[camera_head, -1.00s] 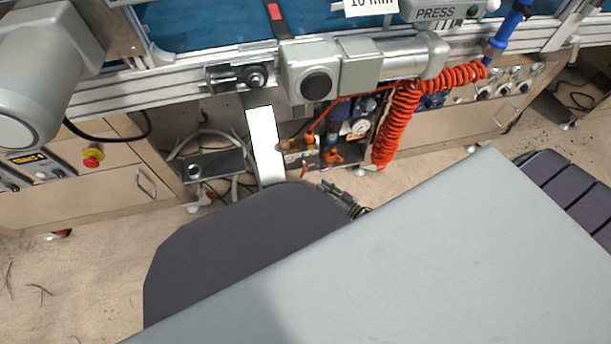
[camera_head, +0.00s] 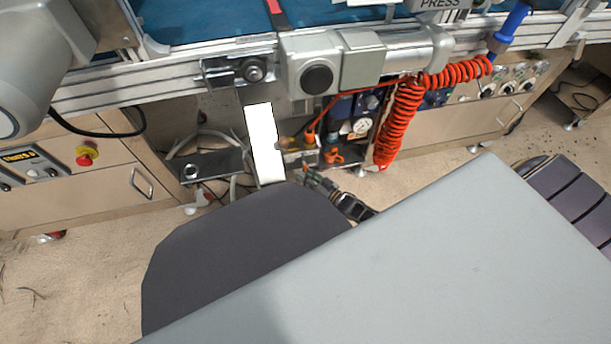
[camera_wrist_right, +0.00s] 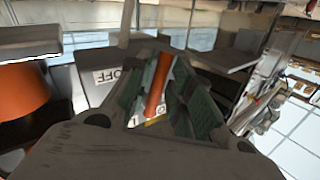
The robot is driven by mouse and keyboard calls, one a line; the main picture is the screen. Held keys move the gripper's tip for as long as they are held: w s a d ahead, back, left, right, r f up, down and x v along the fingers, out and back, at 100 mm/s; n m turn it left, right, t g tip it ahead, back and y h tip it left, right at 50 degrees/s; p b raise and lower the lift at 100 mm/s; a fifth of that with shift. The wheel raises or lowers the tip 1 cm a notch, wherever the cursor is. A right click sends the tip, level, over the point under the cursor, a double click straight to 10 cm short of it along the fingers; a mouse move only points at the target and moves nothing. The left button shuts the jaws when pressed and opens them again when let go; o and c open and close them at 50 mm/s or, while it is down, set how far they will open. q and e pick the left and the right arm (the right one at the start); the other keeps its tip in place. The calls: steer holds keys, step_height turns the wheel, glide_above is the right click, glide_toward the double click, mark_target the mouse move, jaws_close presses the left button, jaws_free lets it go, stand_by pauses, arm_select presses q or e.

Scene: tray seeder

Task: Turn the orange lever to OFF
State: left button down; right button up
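The orange lever (camera_wrist_right: 160,84) stands between the fingers of my right gripper (camera_wrist_right: 168,98) in the right wrist view. The fingers with green pads are apart, one on each side of it; I cannot tell whether either touches it. A white OFF label (camera_wrist_right: 108,76) is just left of the fingers. In the head view my right gripper (camera_head: 318,183) shows beyond the grey panel, low in front of the valve unit. Small orange parts (camera_head: 333,156) show close above it there, but I cannot tell which is the lever. My left gripper is not in view.
A red coiled hose (camera_head: 400,122) hangs right of the valve unit. A white plate (camera_head: 264,142) and a dark bracket (camera_head: 205,167) are left of it. The conveyor frame (camera_head: 150,86) runs above. A large orange shape (camera_wrist_right: 22,102) is left of the gripper.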

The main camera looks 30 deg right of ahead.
jaws_close()
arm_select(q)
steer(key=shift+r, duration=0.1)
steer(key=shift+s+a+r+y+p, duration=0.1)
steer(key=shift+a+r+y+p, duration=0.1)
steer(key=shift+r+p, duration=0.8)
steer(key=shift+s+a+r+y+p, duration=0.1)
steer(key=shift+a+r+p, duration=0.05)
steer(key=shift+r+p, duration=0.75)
arm_select(e)
steer(key=shift+s+d+r+n+g+h, duration=0.1)
steer(key=shift+d+n+g+h, duration=0.25)
steer(key=shift+n, duration=0.3)
steer(key=shift+d+n+g+h, duration=0.15)
steer(key=shift+n+g, duration=0.3)
steer(key=shift+n, duration=0.2)
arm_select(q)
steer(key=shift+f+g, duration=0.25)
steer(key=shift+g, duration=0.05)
arm_select(e)
jaws_free()
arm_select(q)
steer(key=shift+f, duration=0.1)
